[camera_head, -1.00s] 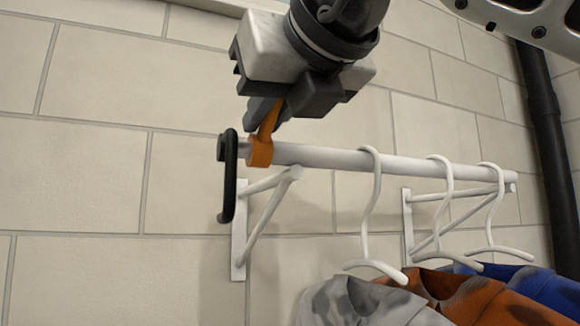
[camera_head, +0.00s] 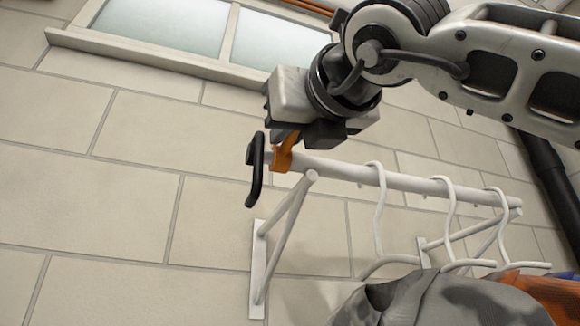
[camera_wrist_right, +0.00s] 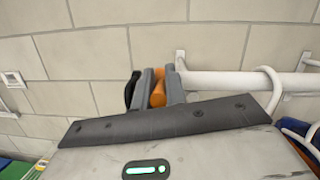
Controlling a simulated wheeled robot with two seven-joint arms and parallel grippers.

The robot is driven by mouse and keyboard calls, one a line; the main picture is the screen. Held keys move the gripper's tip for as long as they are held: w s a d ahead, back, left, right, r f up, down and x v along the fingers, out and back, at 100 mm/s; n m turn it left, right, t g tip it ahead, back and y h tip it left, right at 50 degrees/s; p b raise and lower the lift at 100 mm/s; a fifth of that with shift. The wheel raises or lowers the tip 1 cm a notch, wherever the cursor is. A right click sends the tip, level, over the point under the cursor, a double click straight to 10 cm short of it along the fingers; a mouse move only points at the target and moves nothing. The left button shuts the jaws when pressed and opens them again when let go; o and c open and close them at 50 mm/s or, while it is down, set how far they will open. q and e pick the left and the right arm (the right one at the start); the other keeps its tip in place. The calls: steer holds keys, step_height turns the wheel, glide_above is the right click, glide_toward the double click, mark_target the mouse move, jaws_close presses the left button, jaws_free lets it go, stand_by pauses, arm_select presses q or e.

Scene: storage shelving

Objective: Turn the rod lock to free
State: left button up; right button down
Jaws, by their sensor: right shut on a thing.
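The orange rod lock (camera_head: 283,158) sits around the left end of the white rod (camera_head: 350,174), just right of the black end handle (camera_head: 255,170). Its lever points up into the jaws of my right gripper (camera_head: 290,138). In the right wrist view, the two grey fingers of my right gripper (camera_wrist_right: 160,88) are closed on the orange lever of the rod lock (camera_wrist_right: 158,94), with the black end handle (camera_wrist_right: 131,90) close to their left. The lever's upper part is hidden by the gripper in the head view. My left gripper is not in view.
White hangers (camera_head: 378,215) hang on the rod to the right, with grey and orange garments (camera_head: 445,300) below. White brackets (camera_head: 262,270) hold the rod to the block wall. A window (camera_head: 190,40) is above left; a dark pipe (camera_head: 545,175) runs at far right.

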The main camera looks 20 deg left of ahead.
stand_by(0.3)
steer(key=c, duration=1.4)
jaws_free()
steer(key=shift+c, duration=0.2)
steer(key=shift+s+d+f, duration=0.15)
steer(key=shift+s+d, duration=0.15)
arm_select(q)
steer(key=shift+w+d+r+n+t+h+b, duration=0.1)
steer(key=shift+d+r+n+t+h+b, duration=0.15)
steer(key=shift+b, duration=0.35)
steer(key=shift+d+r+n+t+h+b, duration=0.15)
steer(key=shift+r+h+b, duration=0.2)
steer(key=shift+b, duration=0.2)
arm_select(e)
steer(key=v, duration=1.5)
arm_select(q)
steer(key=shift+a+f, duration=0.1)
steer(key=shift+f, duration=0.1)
